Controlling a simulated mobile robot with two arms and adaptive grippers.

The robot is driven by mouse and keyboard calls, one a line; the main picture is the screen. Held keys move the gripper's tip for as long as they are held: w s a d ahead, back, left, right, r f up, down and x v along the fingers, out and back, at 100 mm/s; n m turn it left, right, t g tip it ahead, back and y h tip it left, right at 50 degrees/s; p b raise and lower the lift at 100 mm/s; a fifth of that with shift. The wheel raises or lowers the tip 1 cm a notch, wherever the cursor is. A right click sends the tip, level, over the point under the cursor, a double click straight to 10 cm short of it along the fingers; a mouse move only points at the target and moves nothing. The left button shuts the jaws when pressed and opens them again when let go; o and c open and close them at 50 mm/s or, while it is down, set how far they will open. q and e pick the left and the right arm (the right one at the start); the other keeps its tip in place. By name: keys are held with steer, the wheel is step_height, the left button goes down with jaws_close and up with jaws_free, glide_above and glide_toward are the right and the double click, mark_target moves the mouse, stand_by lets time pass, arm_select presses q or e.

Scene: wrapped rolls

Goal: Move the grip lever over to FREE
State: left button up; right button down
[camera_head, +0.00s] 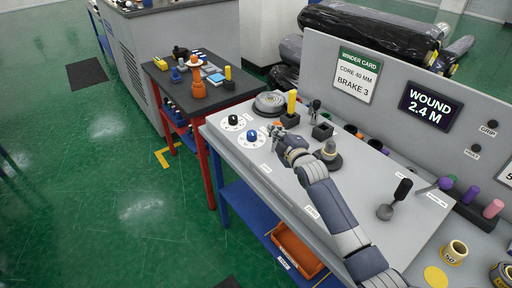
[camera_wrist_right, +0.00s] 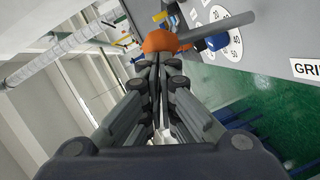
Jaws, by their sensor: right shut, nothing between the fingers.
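A grey lever bar (camera_wrist_right: 222,34) with an orange knob (camera_wrist_right: 160,42) shows in the right wrist view, just past my right fingertips. I cannot tell if they touch. In the head view a small orange spot (camera_head: 277,124) shows at my right gripper (camera_head: 276,131). The right gripper is shut and empty, its closed fingers (camera_wrist_right: 158,62) pointing at the orange knob. A label starting "GRI" (camera_wrist_right: 305,69) shows on the panel in the wrist view. The word FREE is not readable. My left gripper is not in view.
A blue knob (camera_head: 252,135) and a black knob (camera_head: 233,119) sit on white dials left of the gripper. A yellow-handled post (camera_head: 291,104) stands behind it. A black-handled lever (camera_head: 402,190) is at the right. A dark side table (camera_head: 228,99) carries small items.

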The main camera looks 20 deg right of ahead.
steer(key=shift+w+d+m+g+y, duration=0.15)
steer(key=shift+w+d+m, duration=0.15)
steer(key=shift+d+m, duration=0.35)
steer(key=shift+w+d+m+g+y, duration=0.1)
steer(key=shift+w+d+m+g, duration=0.25)
steer(key=shift+d, duration=0.45)
steer(key=shift+w+d+m+y, duration=0.15)
steer(key=shift+w+d+m, duration=0.05)
steer(key=shift+d+m, duration=0.45)
